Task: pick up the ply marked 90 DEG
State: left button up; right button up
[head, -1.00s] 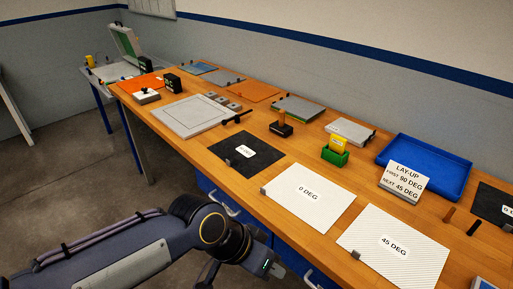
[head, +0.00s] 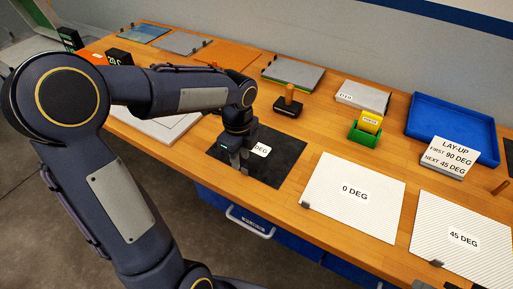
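A black ply (head: 277,172) lies flat on the wooden bench. The left part of its white label is hidden by my gripper, and only "DEG" can be read. My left gripper (head: 238,162) points down over the left part of this ply, beside the label. Its fingertips are at or close to the sheet; I cannot tell whether they touch it, or whether the fingers are open or shut. A white ply marked 0 DEG (head: 340,212) and a white ply marked 45 DEG (head: 468,215) lie to the right. My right gripper is not in view.
A lay-up sign (head: 449,156) reads first 90 DEG, then 45 DEG. Behind the plies stand a blue tray (head: 412,128), a green block with a yellow piece (head: 364,137), a wooden-handled tool (head: 289,104) and a grey box (head: 362,94). A drawer handle (head: 250,222) juts out below the bench edge.

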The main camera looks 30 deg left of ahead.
aim_at(242, 168)
pick_arm(q)
notch_tip(242, 168, down, 4)
jog(key=shift+f, duration=0.15)
jog(key=shift+d, duration=0.1)
jog(key=shift+c, duration=0.4)
grip_shut()
